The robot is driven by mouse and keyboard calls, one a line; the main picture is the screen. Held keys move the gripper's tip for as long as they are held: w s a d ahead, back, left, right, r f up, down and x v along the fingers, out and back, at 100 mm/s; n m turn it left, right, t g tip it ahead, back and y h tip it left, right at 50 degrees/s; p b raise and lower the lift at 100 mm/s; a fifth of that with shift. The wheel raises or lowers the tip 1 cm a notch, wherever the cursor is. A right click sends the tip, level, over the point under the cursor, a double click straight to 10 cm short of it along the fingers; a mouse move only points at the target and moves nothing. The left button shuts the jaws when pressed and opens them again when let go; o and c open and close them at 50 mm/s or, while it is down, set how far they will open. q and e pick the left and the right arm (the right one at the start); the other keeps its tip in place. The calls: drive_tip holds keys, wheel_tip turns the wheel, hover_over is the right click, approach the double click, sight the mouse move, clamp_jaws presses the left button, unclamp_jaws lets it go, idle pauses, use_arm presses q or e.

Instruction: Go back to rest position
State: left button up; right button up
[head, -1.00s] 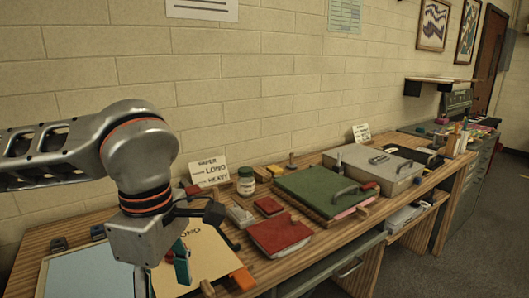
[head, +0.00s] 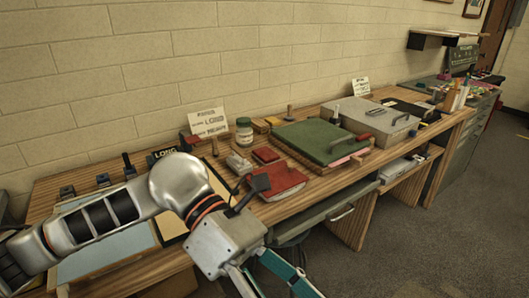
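My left gripper (head: 268,282) hangs in front of the table's front edge, low in the head view. Its grey and teal fingers stand apart with a gap between them, and no object shows in the gap. The fingertips run down to the picture's bottom edge. My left arm comes in from the lower left, bends at a grey joint and covers part of the pale blue tray (head: 110,243) and the cream sheet beside it. My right gripper is not in view.
The wooden table (head: 318,190) runs along the brick wall. A drawer (head: 330,217) lies below. Floor (head: 430,255) at right is clear.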

use_arm(q)
drive_tip(key=w+d+r+n+g+h, duration=0.1)
drive_tip(key=w+d+r+n+h, duration=0.15)
drive_tip(key=r+n+h, duration=0.35)
drive_tip(key=w+n+t+h, duration=0.7)
drive_tip(key=w+n+h, duration=0.1)
drive_tip(key=n, duration=0.1)
drive_tip(key=w+a+f+n+t+y, duration=0.85)
drive_tip(key=w+f+n+t, duration=0.3)
drive_tip(key=n+t, duration=0.85)
drive_tip(key=s+a+f+n+g+y, duration=0.15)
drive_tip(key=a+f+n+y, duration=0.3)
drive_tip(key=f, duration=0.45)
drive_tip(key=s+a+f+n+g+y, duration=0.1)
drive_tip(key=s+a+f+n+y, duration=0.3)
drive_tip(key=f, duration=0.6)
drive_tip(key=s+a+f+n+g+y, duration=0.1)
drive_tip(key=a+f+n+y, duration=0.2)
drive_tip(key=a+f+n, duration=0.45)
drive_tip(key=s+a+f+g+y, duration=0.1)
drive_tip(key=s+a+f+g, duration=0.2)
drive_tip(key=s+f, duration=0.6)
wheel_tip(320, 180, down, 3)
drive_tip(key=shift+s+f+y, duration=0.15)
drive_tip(key=shift+s+y, duration=0.15)
drive_tip(key=shift+y, duration=0.1)
drive_tip(key=shift+g, duration=0.25)
